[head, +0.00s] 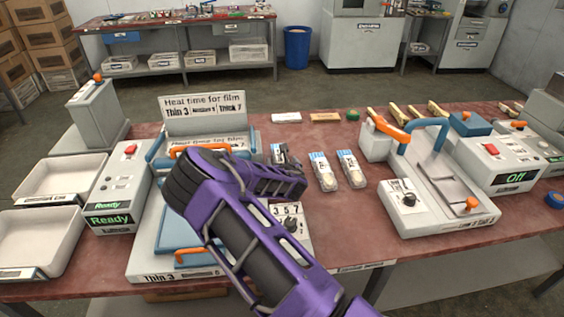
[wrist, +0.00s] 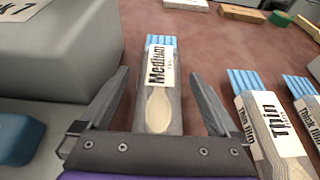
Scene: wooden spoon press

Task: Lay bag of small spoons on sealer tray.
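Three clear bags with blue tops stand or lie in a row on the red table. My gripper is open, with one finger on each side of this bag and gaps showing. In the head view my gripper (head: 296,178) partly covers this bag (head: 278,152). To its right are the thin-film bag (wrist: 270,130) and thick-film bag (wrist: 308,120). I cannot tell which bag has small spoons.
A sign (head: 203,112) lists film heat times. A control box (head: 118,190) reads Ready. White trays (head: 40,240) stand at the left. A second machine (head: 440,190) stands right, beside a box (head: 500,165) reading Off. Wooden spoons (head: 390,112) lie at the back.

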